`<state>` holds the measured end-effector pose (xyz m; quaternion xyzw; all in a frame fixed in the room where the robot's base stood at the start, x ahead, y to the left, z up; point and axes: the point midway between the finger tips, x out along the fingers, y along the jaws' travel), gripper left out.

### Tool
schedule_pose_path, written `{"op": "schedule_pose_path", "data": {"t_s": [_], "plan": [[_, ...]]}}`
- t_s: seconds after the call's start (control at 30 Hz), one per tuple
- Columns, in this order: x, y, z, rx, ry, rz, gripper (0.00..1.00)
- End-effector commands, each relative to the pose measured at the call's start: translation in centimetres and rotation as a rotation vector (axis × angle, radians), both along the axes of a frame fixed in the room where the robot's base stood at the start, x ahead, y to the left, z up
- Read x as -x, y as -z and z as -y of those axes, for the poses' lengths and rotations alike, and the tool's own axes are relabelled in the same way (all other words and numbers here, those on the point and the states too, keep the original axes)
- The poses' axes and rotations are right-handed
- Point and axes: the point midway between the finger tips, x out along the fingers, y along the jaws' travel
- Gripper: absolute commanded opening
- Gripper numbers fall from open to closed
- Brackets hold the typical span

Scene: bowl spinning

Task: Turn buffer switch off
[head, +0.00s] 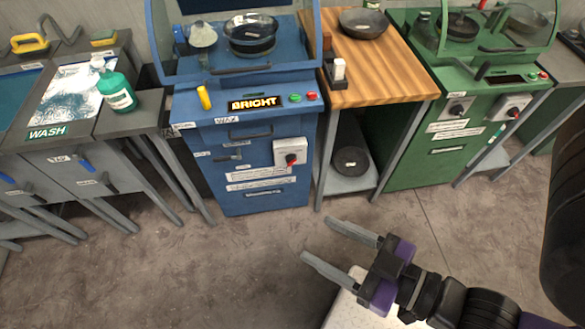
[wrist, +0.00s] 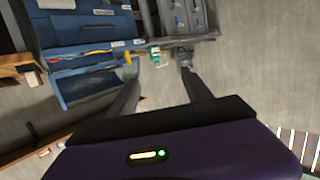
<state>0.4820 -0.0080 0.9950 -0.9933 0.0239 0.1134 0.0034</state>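A blue machine (head: 262,140) stands at the middle back in the head view, marked "BRIGHT" and "WAX". On its front is a white switch box (head: 288,151) with a red and black rotary knob (head: 291,159). A green machine (head: 430,160) at the right carries two more rotary switches, a left one (head: 457,108) and a right one (head: 513,108). I cannot read which one is named buffer. My gripper (head: 316,238) is open and empty above the floor, apart from all switches. The wrist view shows its spread fingers (wrist: 160,78) and part of the blue machine (wrist: 85,40).
A wooden-topped bench (head: 375,80) stands between the machines, with a dark disc (head: 352,160) on its lower shelf. A grey wash bench (head: 60,160) with a green bottle (head: 117,90) stands at the left. The concrete floor (head: 190,270) in front is clear.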

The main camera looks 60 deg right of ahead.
Motion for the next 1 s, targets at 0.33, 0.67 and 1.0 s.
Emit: {"op": "schedule_pose_path", "data": {"t_s": [0.33,0.67,1.0], "plan": [[-6.0,10.6,2.8,0.066,0.120,0.136,0.60],[-11.8,20.2,7.0,0.118,0.233,0.195,0.60],[-17.7,29.8,14.1,0.137,0.387,0.228,0.60]]}}
